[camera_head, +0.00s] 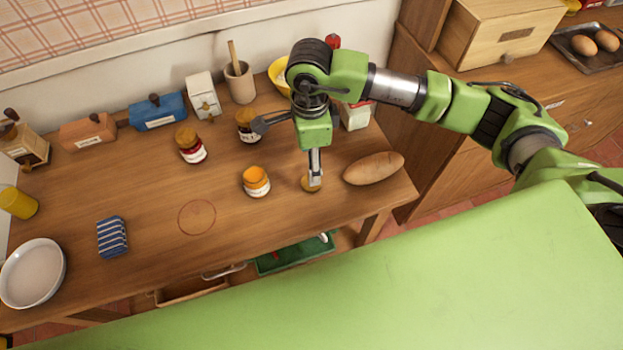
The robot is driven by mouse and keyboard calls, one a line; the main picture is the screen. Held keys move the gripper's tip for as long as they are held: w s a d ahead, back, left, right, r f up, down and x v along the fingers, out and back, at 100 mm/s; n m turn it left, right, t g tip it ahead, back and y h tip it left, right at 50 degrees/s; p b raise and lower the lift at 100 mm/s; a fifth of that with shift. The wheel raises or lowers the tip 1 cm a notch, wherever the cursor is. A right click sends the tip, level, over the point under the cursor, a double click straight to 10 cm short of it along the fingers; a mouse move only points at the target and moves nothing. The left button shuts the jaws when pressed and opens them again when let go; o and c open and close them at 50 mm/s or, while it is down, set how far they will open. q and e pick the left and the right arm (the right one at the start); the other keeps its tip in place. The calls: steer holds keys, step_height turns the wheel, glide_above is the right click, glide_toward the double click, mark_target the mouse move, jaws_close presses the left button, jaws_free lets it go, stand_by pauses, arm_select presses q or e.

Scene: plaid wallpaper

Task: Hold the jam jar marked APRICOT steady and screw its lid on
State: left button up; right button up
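A small jar (256,183) with a white label and an orange top stands upright near the middle of the table. Its lettering is too small to read, and I cannot tell whether the orange top is bare jam. A round gold-brown lid (306,187) lies on the table to its right. My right gripper (315,178) points down at the lid, its fingertips at or just above it; whether they grip it is unclear. My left gripper is out of view.
A thin ring (197,217) marks the bare table (160,245) at front left. A striped cloth (112,237) and white bowl (33,273) are at left. Boxes, a utensil pot (240,84) and a yellow bowl (279,76) line the back.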

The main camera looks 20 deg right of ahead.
steer(key=shift+f, duration=1.7)
steer(key=shift+f+p, duration=0.2)
steer(key=shift+p, duration=0.25)
step_height(320, 180, down, 4)
steer(key=shift+r+p, duration=0.15)
steer(key=shift+p, duration=0.7)
steer(key=shift+f, duration=0.55)
steer(key=c, duration=0.8)
